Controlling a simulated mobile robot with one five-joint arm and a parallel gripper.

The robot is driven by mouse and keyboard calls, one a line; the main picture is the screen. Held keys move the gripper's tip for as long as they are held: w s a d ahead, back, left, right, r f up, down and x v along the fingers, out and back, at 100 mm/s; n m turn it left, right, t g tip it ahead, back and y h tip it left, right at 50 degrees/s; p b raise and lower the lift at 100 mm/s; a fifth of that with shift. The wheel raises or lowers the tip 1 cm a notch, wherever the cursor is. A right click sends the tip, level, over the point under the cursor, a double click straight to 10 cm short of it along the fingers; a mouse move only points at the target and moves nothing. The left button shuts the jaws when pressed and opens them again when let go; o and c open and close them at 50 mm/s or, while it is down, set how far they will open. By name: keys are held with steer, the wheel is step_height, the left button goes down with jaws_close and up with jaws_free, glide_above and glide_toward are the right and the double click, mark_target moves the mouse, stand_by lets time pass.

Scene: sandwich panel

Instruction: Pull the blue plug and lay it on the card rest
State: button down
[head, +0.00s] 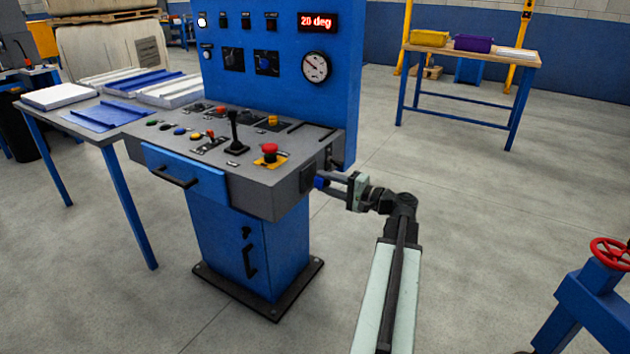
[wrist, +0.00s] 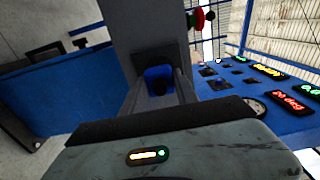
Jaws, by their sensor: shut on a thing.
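The blue plug (head: 319,183) is at a dark socket block (head: 306,177) on the right side of the grey console. My gripper (head: 328,183) reaches it from the right and is shut on it. In the wrist view, the blue plug (wrist: 151,73) shows between the two fingers of my gripper (wrist: 159,88), against the dark socket on the grey console side. The fingers partly cover it, and I cannot tell how deep it sits. I cannot pick out the card rest for certain in either view.
The console top (head: 245,150) carries several buttons, a black lever (head: 234,130) and a red mushroom button (head: 270,149). A blue upright panel (head: 280,75) rises behind. A side table (head: 60,106) stands left. The floor right of the console is mostly clear.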

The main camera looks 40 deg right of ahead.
steer(key=shift+v, duration=1.8)
step_height(320, 180, up, 38)
steer(key=p, duration=3.7)
steer(key=shift+p, duration=0.4)
steer(key=shift+f, duration=0.1)
